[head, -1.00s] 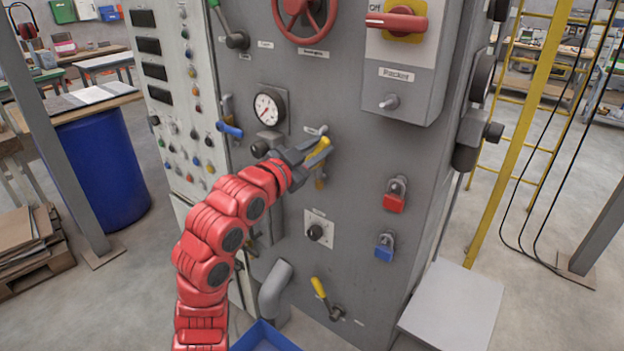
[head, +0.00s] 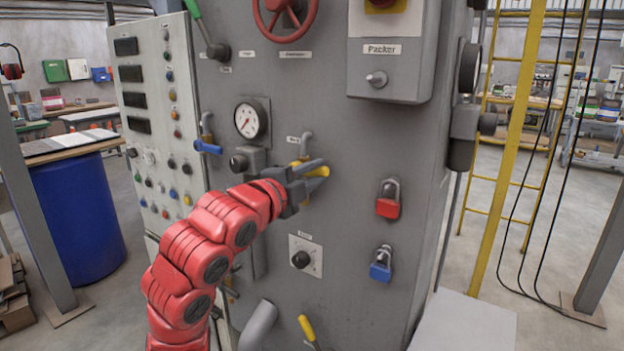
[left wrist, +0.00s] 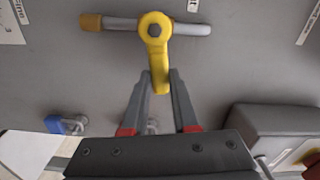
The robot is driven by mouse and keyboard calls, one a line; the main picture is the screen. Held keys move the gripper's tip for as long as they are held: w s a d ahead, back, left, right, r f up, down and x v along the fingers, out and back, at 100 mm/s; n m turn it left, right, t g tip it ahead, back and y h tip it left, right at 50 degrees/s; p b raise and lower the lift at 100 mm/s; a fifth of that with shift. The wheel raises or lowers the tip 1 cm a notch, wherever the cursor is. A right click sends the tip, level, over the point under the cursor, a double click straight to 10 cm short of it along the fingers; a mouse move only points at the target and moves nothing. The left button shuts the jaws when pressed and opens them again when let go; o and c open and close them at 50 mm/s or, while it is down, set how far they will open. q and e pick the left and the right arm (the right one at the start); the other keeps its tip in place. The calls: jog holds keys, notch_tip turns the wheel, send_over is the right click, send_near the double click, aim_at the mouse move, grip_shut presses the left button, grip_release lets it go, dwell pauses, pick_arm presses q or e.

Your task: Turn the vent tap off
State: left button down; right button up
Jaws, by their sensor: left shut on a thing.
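My left gripper (head: 312,176) is shut on the free end of the handle. In the left wrist view its fingers (left wrist: 160,85) lie on both sides of that end. My right gripper is not in view.
A blue-handled tap (head: 207,147) and a gauge (head: 250,119) are to the upper left. A black knob (head: 301,259) is below. A red padlock (head: 388,200) and a blue padlock (head: 381,263) hang to the right. Another yellow handle (head: 307,328) is lower down.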

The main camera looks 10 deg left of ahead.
pick_arm(q)
jog(key=shift+d+f+m+b, duration=0.1)
jog(key=shift+f+m+b, duration=0.35)
jog(key=shift+m, duration=0.45)
jog(key=shift+f, duration=0.1)
jog(key=c, duration=0.7)
grip_release()
jog(key=b+v, duration=0.3)
jog(key=v, duration=1.4)
jog(key=shift+s, duration=0.2)
